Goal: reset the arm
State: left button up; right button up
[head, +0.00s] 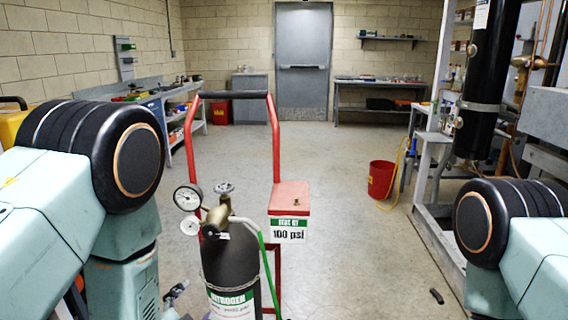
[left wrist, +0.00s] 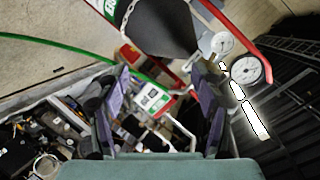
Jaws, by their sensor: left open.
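My left gripper (left wrist: 160,82) is open in the left wrist view, with its two dark and purple fingers apart and nothing gripped between them. In the head view a small part of the left gripper (head: 174,294) shows low down, left of the nitrogen cylinder (head: 230,264). My left arm fills the left side of the head view, bent at a black-banded joint. My right arm shows at the right edge; its gripper is out of view. The dark cylinder also shows at the top of the left wrist view (left wrist: 160,25), beyond the fingers.
The cylinder stands on a red cart (head: 276,140) with gauges (head: 187,197), a green hose and a "100 psi" box (head: 289,198). A red bucket (head: 381,179) stands near the metal rack (head: 424,190) at right. The middle floor is clear up to the grey door (head: 303,60).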

pick_arm(q)
jog(key=s+a+f+n+g, duration=0.2)
jog(key=s+f+n+g, duration=0.5)
jog(key=s+f, duration=0.5)
jog(key=s+f+n+g, duration=0.2)
jog(key=s+g, duration=0.1)
jog(key=s, duration=0.7)
jog(key=s+a+f+n+g, duration=0.1)
jog(key=s+f+n+g, duration=0.1)
jog(key=s, duration=0.9)
jog(key=shift+f+g, duration=0.55)
jog(key=shift+g, duration=0.45)
